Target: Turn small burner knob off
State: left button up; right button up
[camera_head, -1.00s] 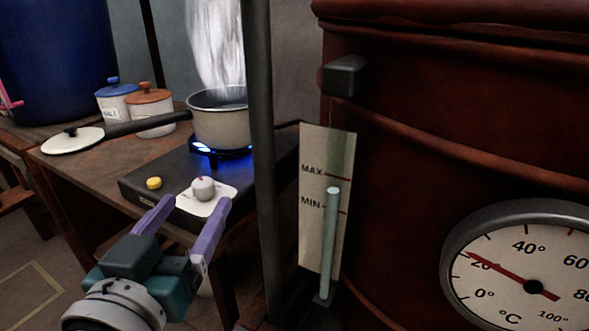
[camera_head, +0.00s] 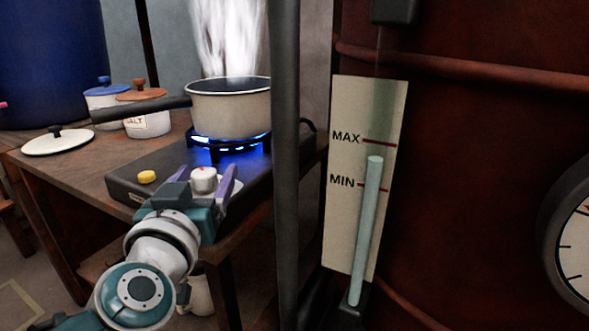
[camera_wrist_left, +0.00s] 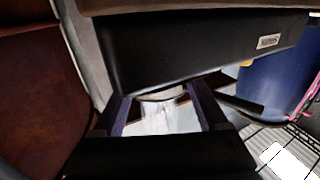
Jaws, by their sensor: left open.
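The white burner knob (camera_head: 203,179) with a red mark sits on the black burner (camera_head: 125,186), on a pale plate. My left gripper (camera_head: 210,171) is open, its purple fingers on either side of the knob in the head view. I cannot tell whether they touch it. Blue flames (camera_head: 232,151) burn under a cream pot (camera_head: 232,112) that gives off steam. In the left wrist view, which looks upside down, the burner front (camera_wrist_left: 190,45) fills the top above the open fingers (camera_wrist_left: 160,110); the knob is not clear there. My right gripper is not in view.
A yellow button (camera_head: 147,177) is left of the knob. The pot's dark handle (camera_head: 140,110) reaches left, near two lidded jars and a white lid (camera_head: 57,141). A dark upright post (camera_head: 286,150) and a level gauge (camera_head: 366,180) stand close on the right.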

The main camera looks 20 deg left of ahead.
pick_arm(q)
jog(key=shift+w, duration=0.1)
grip_shut()
dwell(0.6)
